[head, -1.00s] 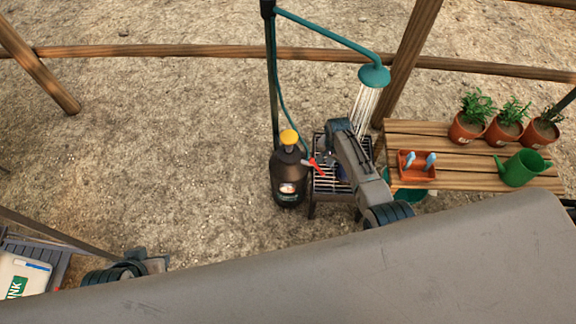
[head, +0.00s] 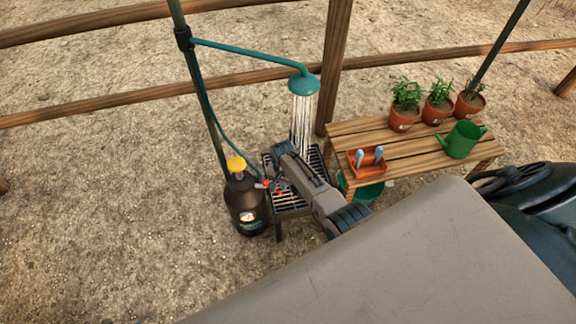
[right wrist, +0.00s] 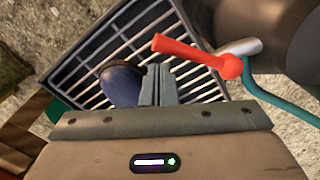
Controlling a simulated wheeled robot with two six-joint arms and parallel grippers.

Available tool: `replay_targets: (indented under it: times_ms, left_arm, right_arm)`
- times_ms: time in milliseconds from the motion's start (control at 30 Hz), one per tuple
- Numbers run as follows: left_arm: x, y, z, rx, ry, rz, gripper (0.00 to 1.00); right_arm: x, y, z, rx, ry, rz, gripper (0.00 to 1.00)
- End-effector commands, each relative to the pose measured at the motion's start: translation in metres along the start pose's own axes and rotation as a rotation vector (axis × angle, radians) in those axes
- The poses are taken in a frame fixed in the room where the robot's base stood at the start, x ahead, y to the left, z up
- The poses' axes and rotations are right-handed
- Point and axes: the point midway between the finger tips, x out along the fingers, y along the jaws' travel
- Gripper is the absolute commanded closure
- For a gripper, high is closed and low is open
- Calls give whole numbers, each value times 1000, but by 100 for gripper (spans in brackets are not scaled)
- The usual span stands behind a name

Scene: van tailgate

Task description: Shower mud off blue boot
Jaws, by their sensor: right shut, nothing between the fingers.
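The blue boot (right wrist: 122,84) stands on the slatted metal grate (right wrist: 205,93) in the right wrist view, partly hidden by my gripper; I cannot tell whether mud is on it. In the head view my arm hides it. The teal shower head (head: 303,85) hangs above the grate (head: 290,200) and water (head: 301,125) streams down from it. A red lever (right wrist: 195,53) sits on the teal hose (right wrist: 268,92). My right gripper (right wrist: 158,72) is shut and empty over the grate, beside the boot and close to the lever, apart from it in the picture. My left gripper is out of view.
A black pressure tank (head: 245,205) with a yellow cap stands left of the grate. A wooden bench (head: 400,150) at the right holds potted plants, an orange tray (head: 366,160) and a green watering can (head: 462,139). A grey surface (head: 420,260) fills the front.

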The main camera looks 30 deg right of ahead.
Motion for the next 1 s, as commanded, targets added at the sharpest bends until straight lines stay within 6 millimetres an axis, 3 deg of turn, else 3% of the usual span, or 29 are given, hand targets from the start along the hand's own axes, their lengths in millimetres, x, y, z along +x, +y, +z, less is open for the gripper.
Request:
replay_targets:
  times_ms: [267, 800, 1000]
  left_arm:
    - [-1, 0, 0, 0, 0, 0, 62]
    - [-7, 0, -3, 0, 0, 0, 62]
    - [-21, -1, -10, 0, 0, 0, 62]
  right_arm:
    - [0, -2, 2, 0, -1, 0, 100]
    - [0, -28, 32, 1, -1, 0, 100]
    - [-14, -27, 31, 0, -1, 0, 100]
